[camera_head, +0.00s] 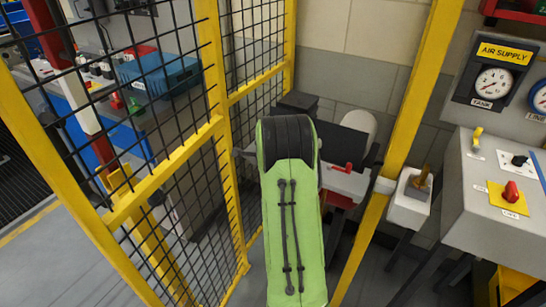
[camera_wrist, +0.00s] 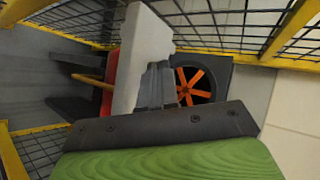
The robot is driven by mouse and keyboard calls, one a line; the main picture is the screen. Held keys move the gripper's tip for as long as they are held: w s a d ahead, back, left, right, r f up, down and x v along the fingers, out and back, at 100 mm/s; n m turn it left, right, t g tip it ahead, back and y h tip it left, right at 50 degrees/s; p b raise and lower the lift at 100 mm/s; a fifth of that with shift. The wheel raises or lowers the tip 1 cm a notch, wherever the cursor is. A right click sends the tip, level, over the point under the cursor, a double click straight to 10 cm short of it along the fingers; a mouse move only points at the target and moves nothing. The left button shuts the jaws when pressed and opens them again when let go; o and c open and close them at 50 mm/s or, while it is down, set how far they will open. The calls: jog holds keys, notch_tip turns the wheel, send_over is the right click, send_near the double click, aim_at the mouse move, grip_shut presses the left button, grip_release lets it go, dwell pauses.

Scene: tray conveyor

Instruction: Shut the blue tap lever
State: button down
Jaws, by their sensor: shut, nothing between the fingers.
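I cannot make out a blue tap lever in either view. My gripper (camera_wrist: 157,75) shows in the wrist view with its grey fingers together and nothing held between them. Its tips are close to a pale grey block or panel edge (camera_wrist: 143,45); I cannot tell whether they touch. In the head view my green arm link hides the gripper and part of what lies behind it. A red lever (camera_head: 343,168) sits on a grey box just right of my arm.
An orange spoked wheel (camera_wrist: 196,84) on a dark plate is right of the fingers. Yellow-framed mesh fencing (camera_head: 180,150) stands left of my arm. A yellow post (camera_head: 405,120) and a grey control cabinet (camera_head: 468,225) with a red rotary switch (camera_head: 511,192) stand to the right.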

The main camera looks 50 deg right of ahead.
jog(key=shift+w+d+b, duration=0.35)
jog(key=shift+w+d, duration=0.15)
jog(key=shift+w, duration=0.4)
jog(key=shift+w+d+b, duration=0.35)
jog(key=shift+w+d, duration=0.1)
jog(key=shift+w, duration=0.4)
jog(key=shift+s+d, duration=0.1)
jog(key=shift+s, duration=0.05)
